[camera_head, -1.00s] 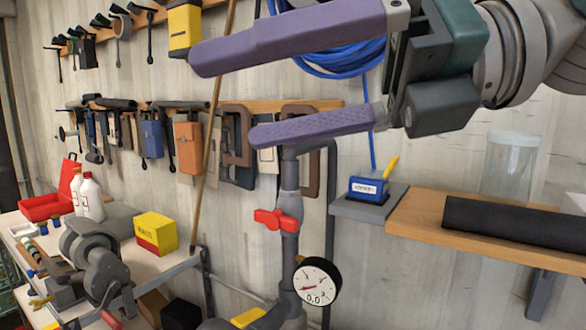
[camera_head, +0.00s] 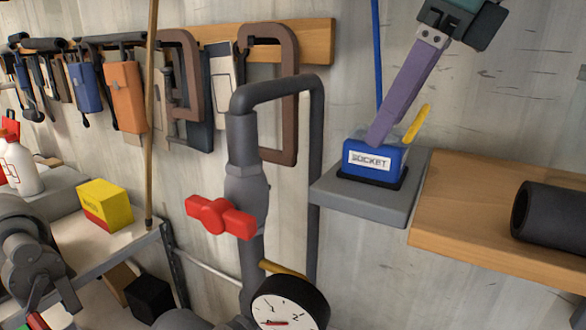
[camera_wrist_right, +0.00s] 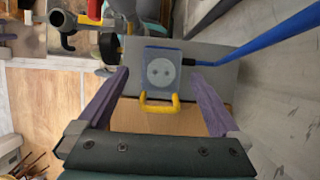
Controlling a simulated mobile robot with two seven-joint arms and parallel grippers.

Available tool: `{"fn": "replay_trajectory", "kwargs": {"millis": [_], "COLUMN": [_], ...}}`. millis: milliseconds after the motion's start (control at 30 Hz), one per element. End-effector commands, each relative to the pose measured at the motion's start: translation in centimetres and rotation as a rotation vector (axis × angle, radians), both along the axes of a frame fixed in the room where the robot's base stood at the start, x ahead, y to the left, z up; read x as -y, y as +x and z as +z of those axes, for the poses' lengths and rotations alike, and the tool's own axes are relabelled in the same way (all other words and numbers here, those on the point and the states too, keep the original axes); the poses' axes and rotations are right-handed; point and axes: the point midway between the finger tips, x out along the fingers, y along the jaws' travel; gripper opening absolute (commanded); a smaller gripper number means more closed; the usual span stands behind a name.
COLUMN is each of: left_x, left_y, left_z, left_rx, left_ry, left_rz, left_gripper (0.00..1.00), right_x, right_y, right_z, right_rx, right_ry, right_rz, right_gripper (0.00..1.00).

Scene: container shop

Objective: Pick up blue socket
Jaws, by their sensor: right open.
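The blue socket (camera_head: 372,162) stands on a small grey shelf (camera_head: 372,200) on the wall, with a white SOCKET label on its front. A yellow handle (camera_head: 417,122) sticks up at its right. My right gripper (camera_head: 382,130) comes down from the top right, its purple finger reaching the top of the socket. In the right wrist view the socket (camera_wrist_right: 160,68) shows a round two-hole face and lies between the tips of the two open, spread fingers. Contact cannot be told. My left gripper is not in view.
A blue cable (camera_wrist_right: 265,43) runs from the socket. A wooden shelf (camera_head: 470,215) with a dark cylinder (camera_head: 555,215) is at the right. A grey pipe with a red valve (camera_head: 220,217) and a gauge (camera_head: 288,305) stands at the left. Tools hang on the wall.

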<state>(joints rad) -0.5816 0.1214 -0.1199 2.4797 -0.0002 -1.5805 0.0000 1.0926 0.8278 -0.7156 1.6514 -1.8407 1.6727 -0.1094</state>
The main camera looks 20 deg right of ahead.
Motion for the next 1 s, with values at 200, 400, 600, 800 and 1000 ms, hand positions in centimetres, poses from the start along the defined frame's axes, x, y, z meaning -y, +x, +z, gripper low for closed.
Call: {"fn": "replay_trajectory", "kwargs": {"millis": [200, 400, 600, 800, 1000], "left_x": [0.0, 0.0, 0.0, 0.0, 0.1], "left_y": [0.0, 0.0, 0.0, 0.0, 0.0], "left_z": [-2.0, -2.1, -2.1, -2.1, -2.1], "left_rx": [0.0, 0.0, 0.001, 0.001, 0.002], "left_ry": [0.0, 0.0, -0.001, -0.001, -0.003], "left_rz": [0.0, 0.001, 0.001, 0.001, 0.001], "left_gripper": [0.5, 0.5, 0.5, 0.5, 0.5], "right_x": [-0.7, -1.0, -1.0, -1.0, -1.0], "right_y": [0.8, 1.2, 1.2, 1.2, 1.2], "right_z": [-3.6, -4.2, -4.2, -4.2, -4.2], "right_rx": [-0.002, 0.001, 0.001, 0.0, 0.0], "right_ry": [0.001, 0.001, 0.001, 0.001, 0.001], "right_rz": [0.0, 0.0, 0.0, 0.0, 0.0], "right_gripper": [1.0, 1.0, 0.89, 0.66, 0.44]}}
